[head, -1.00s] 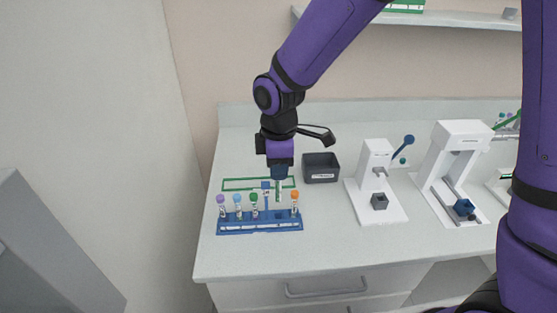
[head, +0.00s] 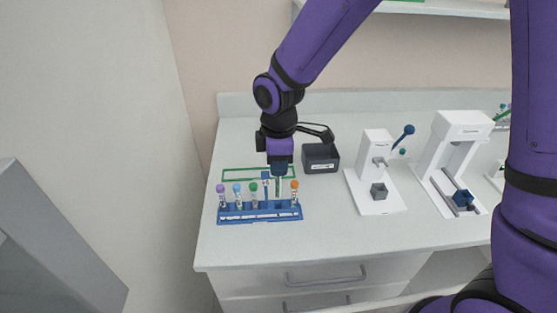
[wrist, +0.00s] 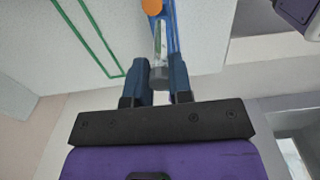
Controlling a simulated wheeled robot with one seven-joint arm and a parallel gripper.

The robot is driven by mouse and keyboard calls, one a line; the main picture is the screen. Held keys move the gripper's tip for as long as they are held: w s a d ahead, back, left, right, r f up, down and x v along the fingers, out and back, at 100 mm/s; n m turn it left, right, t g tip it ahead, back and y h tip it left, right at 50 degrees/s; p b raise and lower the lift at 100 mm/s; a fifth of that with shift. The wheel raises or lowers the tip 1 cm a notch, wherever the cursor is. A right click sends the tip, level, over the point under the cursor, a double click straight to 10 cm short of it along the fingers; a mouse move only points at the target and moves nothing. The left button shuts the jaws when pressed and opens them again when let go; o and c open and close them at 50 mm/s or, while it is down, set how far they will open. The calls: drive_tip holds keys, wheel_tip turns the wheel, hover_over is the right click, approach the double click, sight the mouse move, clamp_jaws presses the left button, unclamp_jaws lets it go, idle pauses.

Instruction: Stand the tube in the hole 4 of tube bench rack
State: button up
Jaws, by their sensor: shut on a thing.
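My gripper (head: 279,173) is shut on the tube (head: 278,187), which hangs upright below the fingers in the head view. In the wrist view the gripper (wrist: 157,78) has the tube (wrist: 160,45) between its fingers; it looks clear, with a grey end at the fingertips. The blue tube bench rack (head: 240,217) stands below, near the bench's left front. The held tube is over its right part, just left of an orange-capped tube (head: 294,186). I cannot tell whether its lower end has entered a hole.
Purple-capped (head: 220,189), light-blue-capped (head: 237,189) and green-capped (head: 253,189) tubes stand in the rack's left part. A blue post (head: 265,184) rises beside the held tube. Behind are a green outline (head: 235,174) and a dark bin (head: 321,158). White devices (head: 375,180) stand right.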

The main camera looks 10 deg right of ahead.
drive_tip(key=shift+f, duration=1)
drive_tip(key=shift+f, duration=1.65)
idle(0.9)
drive_tip(key=o, duration=0.9)
drive_tip(key=shift+c, duration=0.2)
wheel_tip(320, 180, up, 11)
drive_tip(key=shift+f, duration=0.1)
idle(0.7)
